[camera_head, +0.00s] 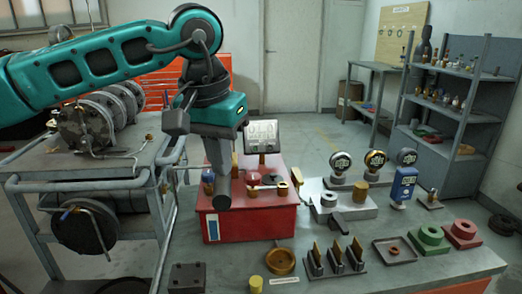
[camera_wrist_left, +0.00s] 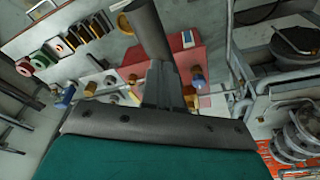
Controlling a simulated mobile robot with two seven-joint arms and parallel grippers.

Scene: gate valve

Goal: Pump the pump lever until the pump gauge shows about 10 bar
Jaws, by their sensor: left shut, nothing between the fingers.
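The red pump box (camera_head: 250,222) stands on the grey bench; part of it also shows in the left wrist view (camera_wrist_left: 190,57). A thick dark grey bar, apparently the pump lever (camera_head: 221,190), slopes toward me in front of the box. In the left wrist view the bar (camera_wrist_left: 148,28) runs up past the fingertips. My left gripper (camera_head: 214,138) is shut and empty at the bar's far part; its fingers (camera_wrist_left: 162,75) overlap the bar, and contact cannot be told. A square display, apparently the pump gauge (camera_head: 262,135), stands behind the box; its digits are too blurred to read. My right gripper is out of view.
Round gauges (camera_head: 340,163) and a blue device (camera_head: 403,185) stand right of the box. A brass dish (camera_head: 281,262) and upright wedges (camera_head: 335,258) lie in front.

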